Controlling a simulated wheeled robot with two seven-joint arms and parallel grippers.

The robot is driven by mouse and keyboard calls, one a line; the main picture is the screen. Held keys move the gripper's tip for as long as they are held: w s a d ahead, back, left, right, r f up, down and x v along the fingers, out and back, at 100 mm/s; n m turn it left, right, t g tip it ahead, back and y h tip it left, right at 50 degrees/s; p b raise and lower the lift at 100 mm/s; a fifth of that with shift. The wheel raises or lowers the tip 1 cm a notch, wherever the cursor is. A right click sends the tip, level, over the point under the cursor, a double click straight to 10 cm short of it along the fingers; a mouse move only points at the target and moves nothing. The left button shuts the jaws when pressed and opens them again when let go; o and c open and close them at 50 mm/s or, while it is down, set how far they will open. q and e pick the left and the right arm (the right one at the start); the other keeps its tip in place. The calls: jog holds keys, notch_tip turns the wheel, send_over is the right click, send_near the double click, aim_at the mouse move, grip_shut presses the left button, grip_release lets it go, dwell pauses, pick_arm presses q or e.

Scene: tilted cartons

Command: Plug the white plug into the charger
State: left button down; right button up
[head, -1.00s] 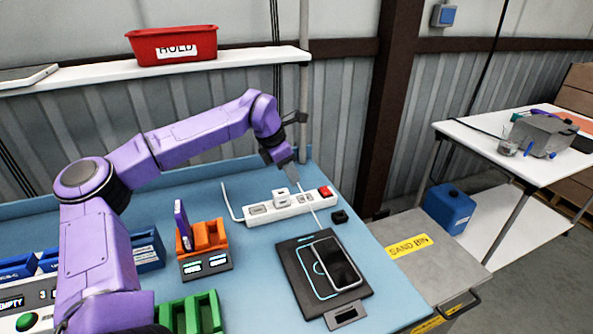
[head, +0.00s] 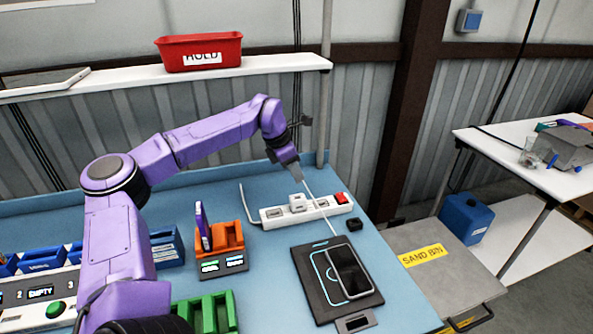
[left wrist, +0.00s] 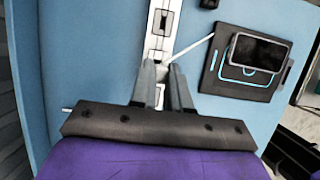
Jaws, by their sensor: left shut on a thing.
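My left gripper (head: 291,170) is above the back of the bench, over the white power strip (head: 272,214). It is shut on the end of a thin white cable (head: 322,210), which runs down to the right from the fingertips. The white plug at that end is hidden between the fingers. A white block, which looks like the charger (head: 297,202), sits upright on the strip, just below the fingertips and apart from them. In the left wrist view the fingers (left wrist: 161,72) point along the strip (left wrist: 160,40) and cover part of it. My right gripper is not in view.
A phone (head: 349,271) lies on a black pad (head: 312,293) at front right. An orange holder (head: 228,240) and green holder (head: 208,312) stand left. The strip has a red switch (head: 341,198); a small black block (head: 354,223) lies nearby.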

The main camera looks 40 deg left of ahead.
aim_at(301, 197)
pick_arm(q)
jog(key=shift+f+b, duration=1.8)
jog(key=shift+f, duration=0.75)
jog(key=shift+s+f+b, duration=0.1)
jog(key=shift+f+b, duration=0.4)
jog(key=shift+f, duration=0.25)
dwell(0.6)
jog(key=c, duration=0.6)
grip_release()
jog(key=shift+r, duration=0.1)
notch_tip(301, 197, up, 7)
jog(key=p, duration=0.5)
jog(key=shift+p, duration=0.4)
